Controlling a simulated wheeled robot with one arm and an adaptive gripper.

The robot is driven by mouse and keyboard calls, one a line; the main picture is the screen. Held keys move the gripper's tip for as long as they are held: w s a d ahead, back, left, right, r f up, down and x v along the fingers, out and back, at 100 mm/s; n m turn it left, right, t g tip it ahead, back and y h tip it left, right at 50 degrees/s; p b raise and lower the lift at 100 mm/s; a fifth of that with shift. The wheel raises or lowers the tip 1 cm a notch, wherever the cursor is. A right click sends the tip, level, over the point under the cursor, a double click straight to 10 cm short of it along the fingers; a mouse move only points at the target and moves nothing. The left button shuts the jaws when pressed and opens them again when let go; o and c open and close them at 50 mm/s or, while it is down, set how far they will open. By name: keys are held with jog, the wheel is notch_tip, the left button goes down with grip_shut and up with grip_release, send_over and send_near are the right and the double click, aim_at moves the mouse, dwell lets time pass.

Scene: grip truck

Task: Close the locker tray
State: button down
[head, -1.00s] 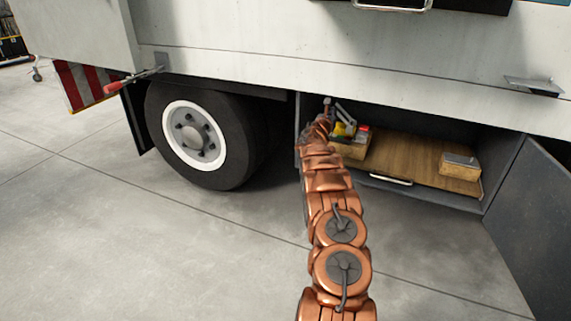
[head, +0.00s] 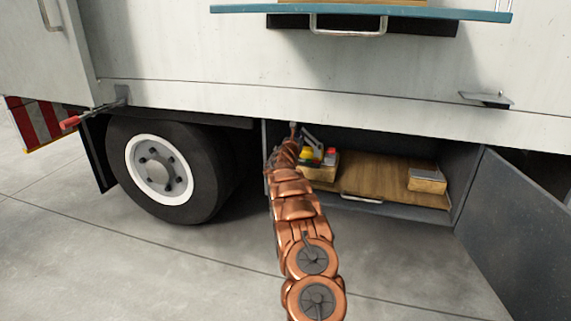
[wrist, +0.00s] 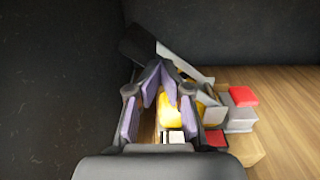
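The locker tray is a wooden board (head: 384,181) with a silver front handle (head: 361,198), low in the truck's open lower locker. It also shows in the wrist view (wrist: 283,95). A wooden box (head: 322,173) with yellow and red items stands at its left end. A wooden block with a grey top (head: 427,179) stands at its right end. My gripper (head: 293,127) is at the locker's left side, beside the box. In the wrist view my gripper (wrist: 160,72) has its purple-padded fingertips together, over the box (wrist: 247,143). I see nothing clearly held.
The open locker door (head: 515,235) stands at the right. A truck wheel (head: 160,170) is left of the locker. Above, a teal-edged tray (head: 430,12) sticks out of the truck's side. Dark locker walls (wrist: 60,80) are close to my gripper. The floor in front is clear.

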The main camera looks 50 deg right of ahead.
jog(key=b+v, duration=0.2)
jog(key=v, duration=1.2)
jog(key=shift+f+b, duration=0.4)
